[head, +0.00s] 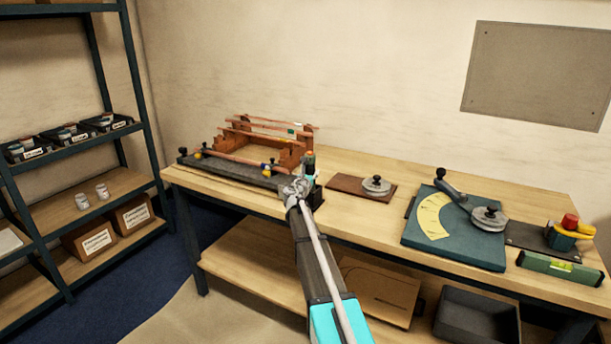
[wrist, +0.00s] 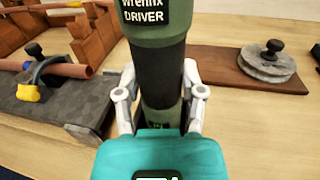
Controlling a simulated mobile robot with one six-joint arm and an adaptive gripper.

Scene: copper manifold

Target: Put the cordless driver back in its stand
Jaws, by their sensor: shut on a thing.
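The cordless driver (wrist: 158,70) is green and black, with a label reading "DRIVER" near the top of the wrist view. My gripper (wrist: 163,105) has a finger on each side of its dark grip and is shut on it. The driver's lower end is hidden in both views.
A dark slab (head: 235,174) with clamped copper pipes and a wooden rack (head: 290,150) lies left and behind. A brown board (head: 345,184) with a grey disc (head: 376,185) is to the right. Farther right are a teal bending plate (head: 470,245) and green level (head: 560,268). Bare bench separates them.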

